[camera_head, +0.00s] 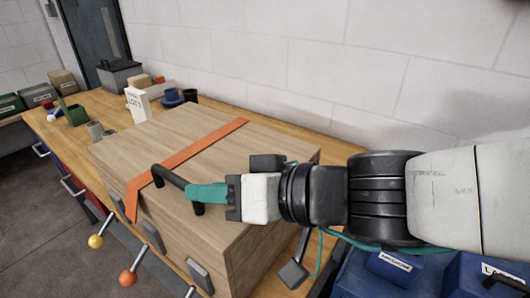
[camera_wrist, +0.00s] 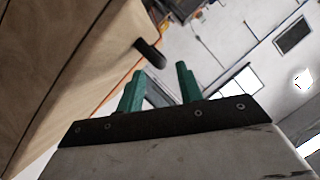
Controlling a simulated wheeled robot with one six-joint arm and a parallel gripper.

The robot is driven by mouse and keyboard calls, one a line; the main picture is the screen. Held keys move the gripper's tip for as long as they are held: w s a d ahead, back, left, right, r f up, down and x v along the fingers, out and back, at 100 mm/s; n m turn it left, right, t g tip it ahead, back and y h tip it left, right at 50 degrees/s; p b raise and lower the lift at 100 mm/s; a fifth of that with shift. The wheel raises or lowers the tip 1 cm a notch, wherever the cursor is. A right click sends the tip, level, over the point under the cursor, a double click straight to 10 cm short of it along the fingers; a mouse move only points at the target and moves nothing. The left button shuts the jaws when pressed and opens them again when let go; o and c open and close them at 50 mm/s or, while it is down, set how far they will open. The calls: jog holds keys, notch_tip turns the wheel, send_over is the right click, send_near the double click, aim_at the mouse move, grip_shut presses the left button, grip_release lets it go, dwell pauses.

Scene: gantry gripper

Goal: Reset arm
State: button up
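My gripper (camera_head: 207,193) has teal fingers and reaches in from the right, over the top of a large wooden box (camera_head: 245,150). In the head view its fingertips overlap the near end of a black bar handle (camera_head: 170,177) on the box; I cannot tell from that view if they touch. The wrist view shows the two teal fingers (camera_wrist: 160,88) spread apart with nothing between them. There the black handle (camera_wrist: 149,54) lies beyond the fingertips, and the box (camera_wrist: 60,65) fills the left side.
An orange strap (camera_head: 190,150) runs across the box. Cups, a white carton (camera_head: 138,104) and a green container (camera_head: 74,114) stand on the wooden bench (camera_head: 105,101) at the left. Levers with coloured knobs (camera_head: 128,278) stick out in front. Blue bins (camera_head: 385,275) sit at lower right, below my arm.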

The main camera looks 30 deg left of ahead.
jog(key=shift+w+d+r, duration=0.1)
jog(key=shift+d+r, duration=0.05)
jog(key=shift+d, duration=0.35)
jog(key=w+d+m+h, duration=0.15)
jog(key=w+d, duration=0.35)
jog(key=d, duration=0.5)
jog(key=d+f+m+t+h, duration=0.2)
jog(key=d+m+h, duration=0.4)
jog(key=d, duration=1.3)
jog(key=d+f+m+t+h, duration=0.2)
jog(key=d+m+h, duration=0.3)
jog(key=d, duration=1.4)
jog(key=shift+w+d+f+m+h, duration=0.3)
jog(key=shift+d+f+m+h, duration=0.05)
jog(key=shift+h, duration=0.5)
jog(key=shift+s, duration=0.15)
